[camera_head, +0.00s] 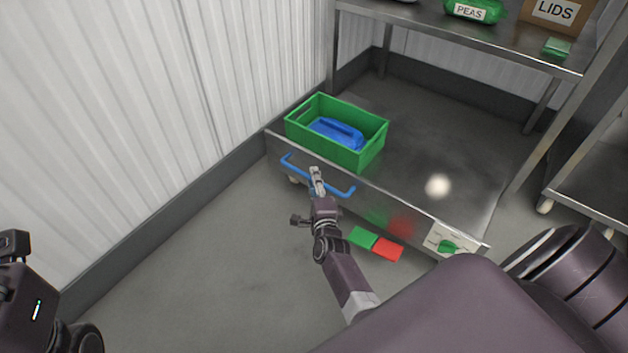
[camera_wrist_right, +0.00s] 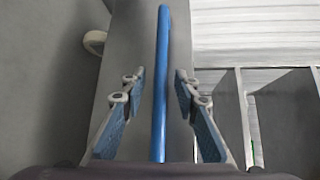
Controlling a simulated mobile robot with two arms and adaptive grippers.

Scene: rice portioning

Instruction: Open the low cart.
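The low cart (camera_head: 422,225) is a flat steel platform under a steel table, with a blue bar handle (camera_head: 336,191) on its front face. My right gripper (camera_head: 316,178) is at the middle of the handle. In the right wrist view the handle (camera_wrist_right: 161,90) runs between the two fingers of the right gripper (camera_wrist_right: 160,88), which are apart with a gap on both sides of the bar. My left gripper (camera_head: 15,245) is at the far left edge, only partly in view, and its fingers cannot be made out.
A green crate (camera_head: 362,157) holding a blue item (camera_head: 337,133) stands on the cart's left end. A green knob (camera_head: 449,246) is on the cart's right front. Green (camera_head: 362,238) and red (camera_head: 388,250) patches lie on the floor. The wall (camera_head: 130,110) is close on the left.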

